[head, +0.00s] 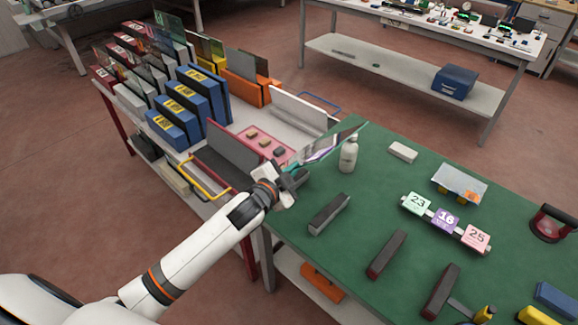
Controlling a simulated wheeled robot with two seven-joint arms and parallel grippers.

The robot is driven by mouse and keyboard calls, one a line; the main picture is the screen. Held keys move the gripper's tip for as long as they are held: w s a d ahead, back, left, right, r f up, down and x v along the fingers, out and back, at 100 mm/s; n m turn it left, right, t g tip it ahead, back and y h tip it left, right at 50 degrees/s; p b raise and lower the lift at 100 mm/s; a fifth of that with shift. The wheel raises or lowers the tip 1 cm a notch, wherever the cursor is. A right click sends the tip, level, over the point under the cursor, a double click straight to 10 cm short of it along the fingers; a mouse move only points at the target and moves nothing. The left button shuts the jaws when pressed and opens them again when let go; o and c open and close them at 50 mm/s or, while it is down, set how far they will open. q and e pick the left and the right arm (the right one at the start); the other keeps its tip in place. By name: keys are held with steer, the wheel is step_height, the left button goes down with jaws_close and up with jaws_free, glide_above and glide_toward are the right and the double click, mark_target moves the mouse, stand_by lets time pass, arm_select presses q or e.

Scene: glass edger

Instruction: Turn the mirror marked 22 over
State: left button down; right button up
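My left gripper (291,180) is over the left edge of the green table (345,267). It appears shut on the near end of a thin reflective pane (332,143), which is tilted and reaches up to the right, behind the white bottle. No number 22 is legible on this pane, so I cannot confirm that it is the mirror marked 22. Number tags 23 (416,203), 16 (446,220) and 25 (475,238) stand in a row on the table. My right gripper is not in view.
A white bottle (348,155) stands close to the pane. Dark blocks (386,255) lie on the green table. A small pane (460,183) rests at its right. Racks of panes with blue holders (184,103) fill the table at left.

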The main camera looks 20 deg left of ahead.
arm_select(q)
steer(key=f+m+t+b, duration=0.1)
steer(key=f+m+b, duration=0.1)
steer(key=f+b, duration=0.4)
steer(key=f+m+b, duration=0.3)
steer(key=f+b, duration=0.4)
steer(key=b, duration=0.1)
steer(key=d+f+m+t+y+b, duration=0.1)
steer(key=f+m+b, duration=0.1)
steer(key=f+b, duration=0.4)
steer(key=shift+s+f+m+t+b, duration=0.15)
steer(key=shift+f+m+t+b, duration=0.15)
steer(key=shift+f+m+b, duration=0.1)
stand_by(0.3)
steer(key=shift+f+b, duration=0.3)
steer(key=shift+f, duration=0.1)
stand_by(0.8)
steer(key=c, duration=1.6)
jaws_free()
steer(key=shift+o, duration=0.2)
steer(key=shift+f, duration=0.2)
steer(key=s+b, duration=0.1)
steer(key=s, duration=1.1)
steer(key=shift+a+r, duration=0.2)
steer(key=shift+a, duration=0.15)
steer(key=shift+f, duration=0.1)
